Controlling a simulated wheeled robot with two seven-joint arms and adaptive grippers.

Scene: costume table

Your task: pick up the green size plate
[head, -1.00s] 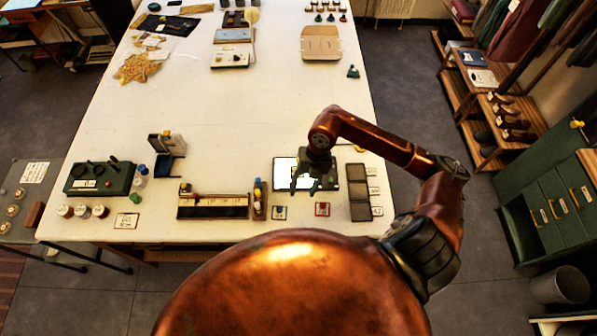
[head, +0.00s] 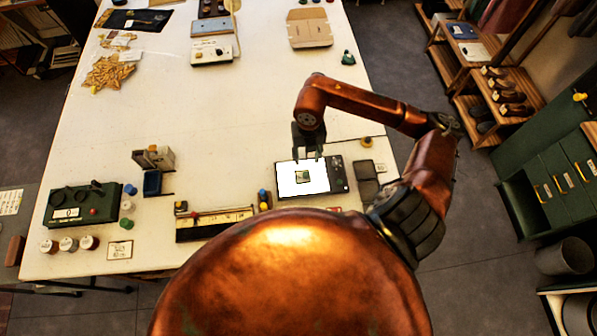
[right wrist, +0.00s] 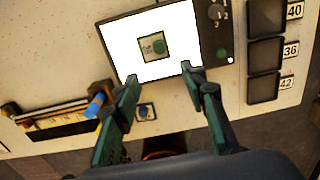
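The green size plate is a small square plate (right wrist: 153,46) with a green disc and a dark edge. It lies flat on a bright white lit panel (right wrist: 178,18) in the right wrist view. In the head view the plate (head: 303,176) lies near the middle of the same panel (head: 288,184). My right gripper (right wrist: 160,74) is open and empty, its fingers apart on the near side of the plate in the right wrist view. In the head view the right gripper (head: 308,155) is over the panel's far edge. My left gripper is not in view.
Dark blocks (right wrist: 264,56) with number cards stand right of the panel. A bottle with a blue cap (right wrist: 95,104) and a long rack (right wrist: 57,123) stand to its left. A blue-marked plate (right wrist: 146,111) lies near the table edge. The table's middle (head: 220,120) is clear.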

